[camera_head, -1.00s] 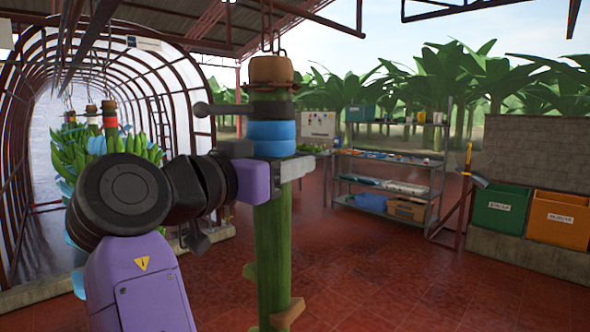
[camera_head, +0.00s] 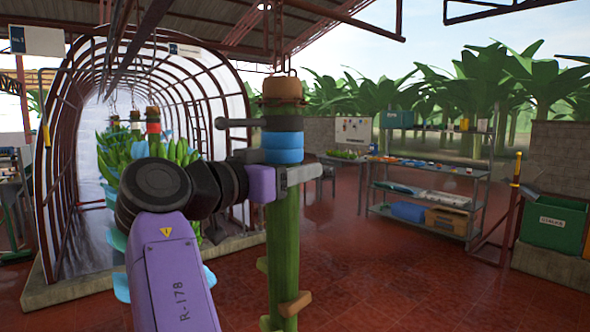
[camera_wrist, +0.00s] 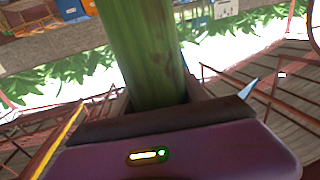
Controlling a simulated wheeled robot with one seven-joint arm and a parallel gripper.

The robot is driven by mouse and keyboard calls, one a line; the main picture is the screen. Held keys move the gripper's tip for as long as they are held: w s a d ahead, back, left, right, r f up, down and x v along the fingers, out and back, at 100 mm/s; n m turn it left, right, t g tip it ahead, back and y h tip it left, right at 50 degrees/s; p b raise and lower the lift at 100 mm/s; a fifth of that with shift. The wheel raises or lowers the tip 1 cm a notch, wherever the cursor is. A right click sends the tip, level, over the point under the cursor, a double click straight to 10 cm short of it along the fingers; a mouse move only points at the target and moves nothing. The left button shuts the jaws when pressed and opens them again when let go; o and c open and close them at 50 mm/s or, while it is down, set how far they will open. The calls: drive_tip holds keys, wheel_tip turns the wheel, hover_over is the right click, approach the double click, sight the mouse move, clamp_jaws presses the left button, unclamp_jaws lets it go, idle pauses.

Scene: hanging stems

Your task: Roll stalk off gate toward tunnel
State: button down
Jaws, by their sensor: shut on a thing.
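The green stalk (camera_head: 284,240) hangs upright from an overhead hook, with a brown cut top (camera_head: 281,88) and a blue band (camera_head: 282,147) below it. Brown stubs stick out near its lower end. My gripper (camera_head: 288,180) is shut on the stalk just under the blue band. In the wrist view the stalk (camera_wrist: 143,55) runs down between the jaws, and its lower part there is hidden. The arched tunnel (camera_head: 150,75) stands at the left behind my arm. Several banana bunches (camera_head: 180,155) hang inside it. I cannot make out the gate.
A metal shelf (camera_head: 430,190) with bins stands at the right. A green bin (camera_head: 553,222) sits on a low wall at the far right. A table (camera_head: 345,157) stands behind the stalk. Red tiled floor (camera_head: 390,280) is clear in front.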

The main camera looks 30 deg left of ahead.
drive_tip(key=c, duration=0.6)
unclamp_jaws()
drive_tip(key=shift+s, duration=0.1)
drive_tip(key=s+a+b, duration=0.1)
drive_tip(key=s+b, duration=0.1)
drive_tip(key=s, duration=0.5)
drive_tip(key=shift+s, duration=0.3)
